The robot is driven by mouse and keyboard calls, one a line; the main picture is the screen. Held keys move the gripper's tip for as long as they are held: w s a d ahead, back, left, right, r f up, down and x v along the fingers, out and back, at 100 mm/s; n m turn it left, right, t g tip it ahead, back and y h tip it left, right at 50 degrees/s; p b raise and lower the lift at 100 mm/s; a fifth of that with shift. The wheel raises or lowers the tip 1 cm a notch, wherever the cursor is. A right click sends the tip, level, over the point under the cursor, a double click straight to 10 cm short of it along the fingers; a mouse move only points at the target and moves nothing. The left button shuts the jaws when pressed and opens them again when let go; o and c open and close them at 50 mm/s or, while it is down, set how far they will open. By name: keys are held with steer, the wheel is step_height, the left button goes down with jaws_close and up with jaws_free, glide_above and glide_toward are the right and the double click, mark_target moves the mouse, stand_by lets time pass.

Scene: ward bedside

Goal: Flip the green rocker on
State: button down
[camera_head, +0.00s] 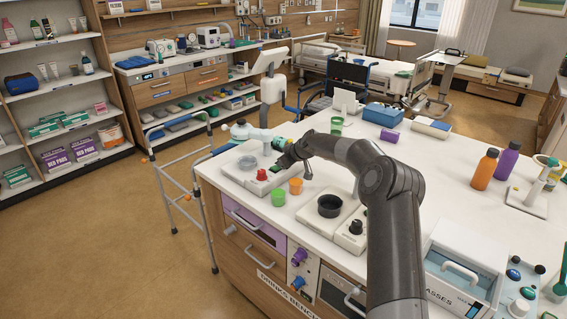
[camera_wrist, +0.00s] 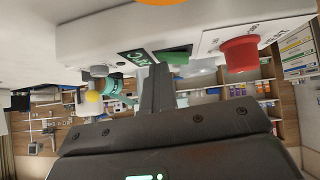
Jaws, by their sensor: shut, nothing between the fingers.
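The green rocker (camera_wrist: 174,54) sits on a pale switch box, between a dark green label (camera_wrist: 138,57) and a red mushroom button (camera_wrist: 240,54) in the wrist view. The box (camera_head: 245,181) stands near the counter's far left end, and its red button (camera_head: 262,174) shows in the head view. My gripper (camera_wrist: 158,68) is shut and empty, its fingertips at or just beside the rocker. I cannot tell whether they touch it. The fingers cover part of the rocker, and its tilt is unclear. In the head view my gripper (camera_head: 283,160) is over the box's right side.
A black round dish (camera_head: 329,206) on a pale base is to the right. A teal-and-white item (camera_head: 250,134) lies behind the box.

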steer(key=shift+s+a+f+g, duration=0.1)
steer(key=shift+s+f+g, duration=0.2)
steer(key=shift+s+f, duration=0.3)
steer(key=shift+w+r, duration=0.2)
steer(key=r, duration=0.3)
steer(key=w+d+r, duration=0.1)
steer(key=r, duration=0.1)
steer(key=w+d+v, duration=0.1)
steer(key=v, duration=0.8)
steer(key=s+a+r+m+h, duration=0.15)
steer(key=s+r, duration=0.25)
steer(key=s, duration=0.5)
steer(key=s+a+r+h, duration=0.15)
steer(key=s+r, duration=0.25)
steer(key=s, duration=0.5)
steer(key=s+r+m+h, duration=0.15)
steer(key=s+r, duration=0.25)
steer(key=s, duration=0.5)
steer(key=s+d+f+m, duration=0.1)
steer(key=s+d+m, duration=0.1)
steer(key=s, duration=0.8)
steer(key=s+d+f+m+h, duration=0.1)
steer(key=s+d+f+m, duration=0.1)
steer(key=s, duration=0.8)
steer(key=s+d+f+m, duration=0.1)
steer(key=s+d+m, duration=0.1)
steer(key=s, duration=0.9)
steer(key=shift+d+f+g, duration=0.25)
steer(key=shift+f+g, duration=0.15)
